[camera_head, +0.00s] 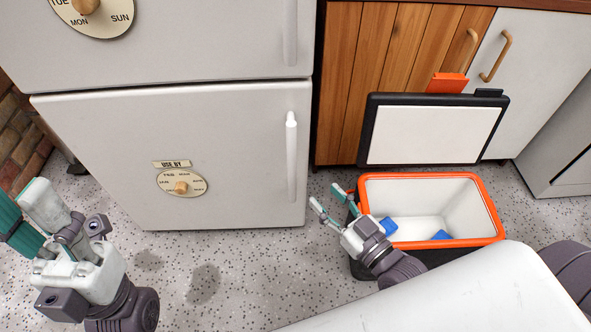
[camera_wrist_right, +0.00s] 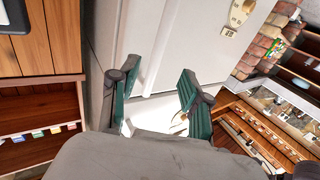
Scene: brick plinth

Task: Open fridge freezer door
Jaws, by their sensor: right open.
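The white fridge freezer stands at the upper left of the head view, with an upper door (camera_head: 170,42) and a lower door (camera_head: 110,140), both shut. The lower door has a white upright handle (camera_head: 291,155) near its right edge. My right gripper (camera_head: 328,200) is open and empty, low and to the right of that handle, and apart from it in the picture. In the right wrist view its two green-padded fingers (camera_wrist_right: 155,95) are spread, with the white fridge surface (camera_wrist_right: 150,45) beyond. My left gripper (camera_head: 28,220) is at the lower left; its finger gap is unclear.
An open cool box with an orange rim (camera_head: 420,177) and blue packs (camera_head: 442,235) inside stands beside my right gripper, its lid (camera_head: 432,133) raised. Wooden and white cabinets (camera_head: 540,70) stand behind. Speckled floor (camera_head: 235,265) is clear before the fridge.

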